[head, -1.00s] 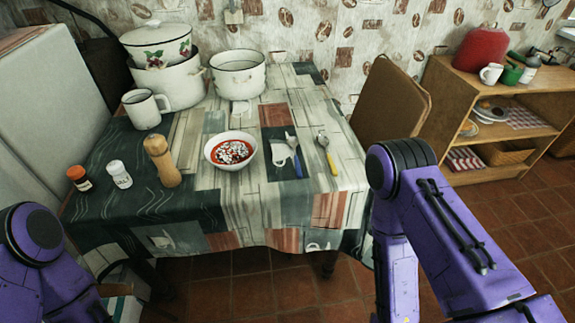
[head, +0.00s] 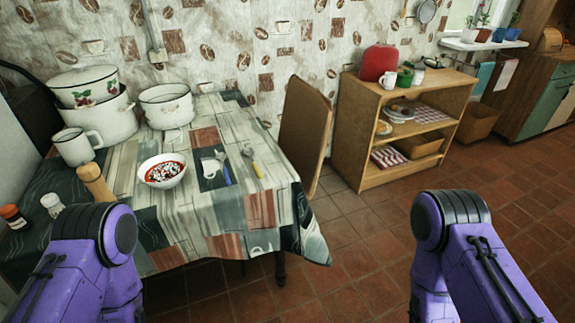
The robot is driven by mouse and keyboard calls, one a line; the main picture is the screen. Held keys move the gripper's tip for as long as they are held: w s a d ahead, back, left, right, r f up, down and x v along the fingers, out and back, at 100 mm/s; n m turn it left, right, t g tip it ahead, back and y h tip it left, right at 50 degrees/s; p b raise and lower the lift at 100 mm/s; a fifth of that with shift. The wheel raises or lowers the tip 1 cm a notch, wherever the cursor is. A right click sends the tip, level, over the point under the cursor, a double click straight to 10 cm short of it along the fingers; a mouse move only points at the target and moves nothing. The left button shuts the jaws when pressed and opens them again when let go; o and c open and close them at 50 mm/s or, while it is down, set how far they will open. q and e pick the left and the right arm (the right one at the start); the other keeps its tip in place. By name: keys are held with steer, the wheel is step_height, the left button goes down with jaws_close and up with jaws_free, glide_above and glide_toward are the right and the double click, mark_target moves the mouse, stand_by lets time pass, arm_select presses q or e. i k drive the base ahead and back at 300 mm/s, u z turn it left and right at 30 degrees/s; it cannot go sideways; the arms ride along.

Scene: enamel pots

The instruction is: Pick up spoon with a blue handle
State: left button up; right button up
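A spoon with a blue handle (head: 226,174) lies on the table, just right of the white bowl of red soup (head: 162,171). A second spoon with a yellow handle (head: 256,168) lies to its right. Both lie on the patterned tablecloth (head: 205,225). My left and right arms show in purple at the lower left and lower right of the head view. Neither gripper is in the picture, so I cannot see their fingers.
White enamel pots (head: 100,112) and a mug (head: 76,146) stand at the table's back left. A pepper mill (head: 96,183) and small jars stand at the left. A chair (head: 305,135) is at the table's right side, a wooden shelf (head: 372,125) beyond. Tiled floor at right is open.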

mark_target(221, 157)
steer(key=z, duration=0.55)
steer(key=i, duration=0.85)
steer(key=u, duration=1.35)
